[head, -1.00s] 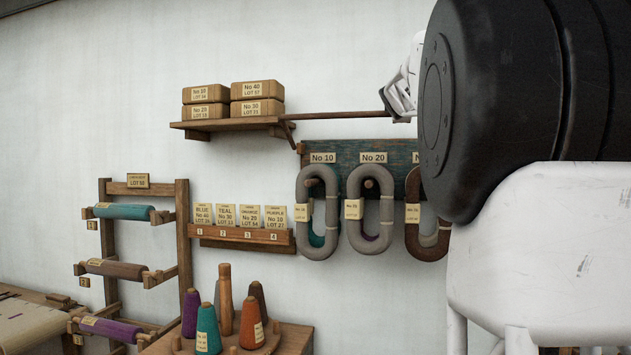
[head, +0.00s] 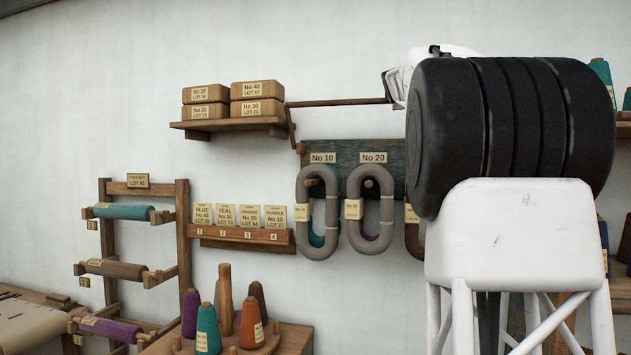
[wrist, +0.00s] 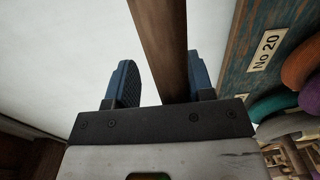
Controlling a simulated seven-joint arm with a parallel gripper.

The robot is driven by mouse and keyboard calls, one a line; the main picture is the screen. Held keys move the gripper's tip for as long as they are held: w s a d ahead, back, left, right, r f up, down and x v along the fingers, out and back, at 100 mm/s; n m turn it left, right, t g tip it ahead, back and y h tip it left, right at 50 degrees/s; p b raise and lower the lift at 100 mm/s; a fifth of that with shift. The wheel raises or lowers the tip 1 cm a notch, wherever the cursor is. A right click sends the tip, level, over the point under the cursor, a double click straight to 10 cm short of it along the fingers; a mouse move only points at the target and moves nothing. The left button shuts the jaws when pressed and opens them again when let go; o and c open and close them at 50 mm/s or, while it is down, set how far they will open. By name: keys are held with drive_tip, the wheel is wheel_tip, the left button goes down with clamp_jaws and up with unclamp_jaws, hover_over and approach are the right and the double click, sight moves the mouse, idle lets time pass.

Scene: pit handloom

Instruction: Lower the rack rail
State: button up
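The rack rail (head: 340,102) is a thin brown wooden rod, roughly level, above the pegboard. Its left end meets a small wooden side arm (head: 291,122) beside the shelf. Its right end runs to my gripper, which is largely hidden behind my own dark arm link in the head view. In the wrist view the rail (wrist: 161,45) passes between the two blue fingers of my gripper (wrist: 163,80). It lies close to the right finger, and a gap shows beside the left finger. Contact with the right finger cannot be told.
A blue-green pegboard (head: 345,149) with grey yarn skeins (head: 317,215) hangs below the rail. A shelf with boxes (head: 257,90) is to the left. A card rack (head: 240,233), cones (head: 206,330) and a roll stand (head: 183,240) are lower left. Bare wall lies above the rail.

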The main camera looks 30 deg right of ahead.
drive_tip(key=w+d+r+g+y, duration=0.1)
drive_tip(key=w+d, duration=0.5)
drive_tip(key=shift+w+d+r, duration=0.2)
drive_tip(key=shift+w+d, duration=0.2)
idle(0.7)
drive_tip(key=shift+r, duration=0.1)
drive_tip(key=shift+v, duration=3.7)
drive_tip(key=s+a+f+m+g+y, duration=0.1)
drive_tip(key=s+a+f+y, duration=0.1)
drive_tip(key=a+f, duration=0.7)
drive_tip(key=s+a+f+m+g+y, duration=0.1)
drive_tip(key=s+a+f+m+y, duration=0.1)
drive_tip(key=a+f, duration=0.7)
drive_tip(key=s+a+f+m+y, duration=0.1)
drive_tip(key=s+a+f+y, duration=0.2)
drive_tip(key=a+f, duration=0.7)
drive_tip(key=shift+s+a+m+g+y, duration=0.35)
drive_tip(key=shift+s+a, duration=0.3)
drive_tip(key=shift+a, duration=4.25)
